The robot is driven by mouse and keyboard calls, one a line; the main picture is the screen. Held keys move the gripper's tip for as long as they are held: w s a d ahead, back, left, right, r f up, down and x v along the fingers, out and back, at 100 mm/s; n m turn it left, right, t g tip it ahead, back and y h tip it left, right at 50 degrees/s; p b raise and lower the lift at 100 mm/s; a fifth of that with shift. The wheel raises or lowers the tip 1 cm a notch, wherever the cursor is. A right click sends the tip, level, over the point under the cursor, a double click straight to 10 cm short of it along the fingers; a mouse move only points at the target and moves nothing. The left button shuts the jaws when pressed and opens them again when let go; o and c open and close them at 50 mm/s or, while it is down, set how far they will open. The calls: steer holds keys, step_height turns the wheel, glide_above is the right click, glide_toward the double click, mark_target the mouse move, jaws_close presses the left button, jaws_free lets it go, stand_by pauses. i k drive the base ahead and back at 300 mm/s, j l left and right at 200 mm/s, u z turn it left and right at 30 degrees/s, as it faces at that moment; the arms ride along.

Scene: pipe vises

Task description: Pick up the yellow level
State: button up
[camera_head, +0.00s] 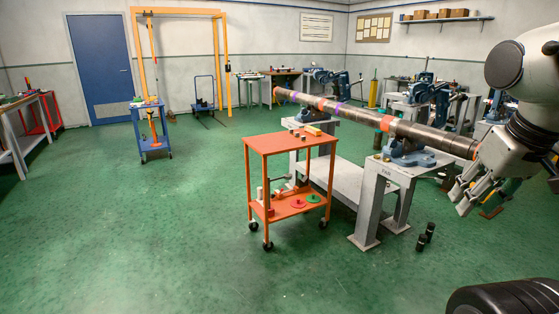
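A small yellow bar (313,130), which looks like the yellow level, lies on the top shelf of the orange cart (268,145), near its back right corner. It is small in the picture, so its details cannot be made out. My gripper (461,200) is at the right, well apart from the bar, with its fingers pointing down and left. The fingers look spread, with nothing visible between them.
A long banded pipe (395,126) rests in blue vises on grey stands (372,190) behind and right of the cart. The green floor (140,230) left of the cart is clear.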

mark_target(313, 130)
steer(key=i, duration=1.25)
steer(key=i+l+u, duration=0.1)
steer(key=i, duration=1.1)
steer(key=i+l, duration=0.15)
steer(key=i, duration=1.1)
